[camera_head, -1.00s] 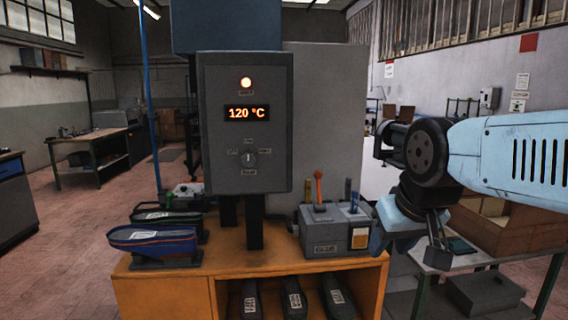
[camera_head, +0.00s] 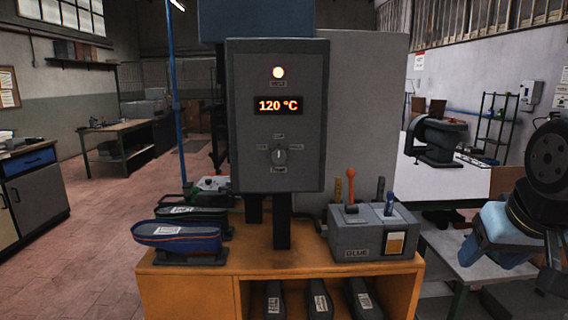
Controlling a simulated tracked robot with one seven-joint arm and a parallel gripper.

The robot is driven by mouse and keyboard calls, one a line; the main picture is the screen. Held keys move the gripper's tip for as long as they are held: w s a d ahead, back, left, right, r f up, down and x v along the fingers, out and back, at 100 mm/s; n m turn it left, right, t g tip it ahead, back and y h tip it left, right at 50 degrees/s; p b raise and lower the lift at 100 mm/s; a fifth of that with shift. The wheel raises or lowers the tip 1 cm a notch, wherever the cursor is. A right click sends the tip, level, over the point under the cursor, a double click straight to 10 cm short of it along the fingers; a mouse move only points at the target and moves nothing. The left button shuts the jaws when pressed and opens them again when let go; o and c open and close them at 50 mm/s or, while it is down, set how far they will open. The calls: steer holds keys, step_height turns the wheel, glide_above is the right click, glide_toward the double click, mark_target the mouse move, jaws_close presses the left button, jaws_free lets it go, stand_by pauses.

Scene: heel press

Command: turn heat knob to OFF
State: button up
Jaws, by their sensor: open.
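The heat knob (camera_head: 279,157) is a small round grey knob low on the front of the grey control panel (camera_head: 241,110). Its pale pointer mark looks roughly vertical, and small labels surround it, too small to read surely. Above it, the display (camera_head: 278,105) reads 120 °C in orange, and a lamp (camera_head: 278,72) glows. My gripper (camera_head: 478,262) is at the far right, lower than the knob and well apart from it. It is open, with nothing visible in it.
An orange bench (camera_head: 190,290) stands below the panel. It carries blue and dark shoe forms (camera_head: 178,238) at left and a grey glue box (camera_head: 372,232) with upright tools at right, between panel and gripper. A grey table (camera_head: 470,262) stands at right.

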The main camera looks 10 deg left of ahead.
steer(key=shift+o, duration=0.5)
steer(key=w+a+n+t+y, duration=0.2)
steer(key=w+a, duration=0.5)
steer(key=w, duration=0.3)
steer(key=shift+a+t, duration=0.3)
steer(key=shift+t, duration=0.1)
steer(key=n+t+y, duration=0.4)
steer(key=t+y, duration=0.1)
steer(key=t, duration=0.7)
glide_toward(279, 159)
steer(key=x, duration=0.8)
steer(key=shift+w+a+r, duration=0.1)
steer(key=shift+w, duration=0.2)
steer(key=shift+c, duration=0.2)
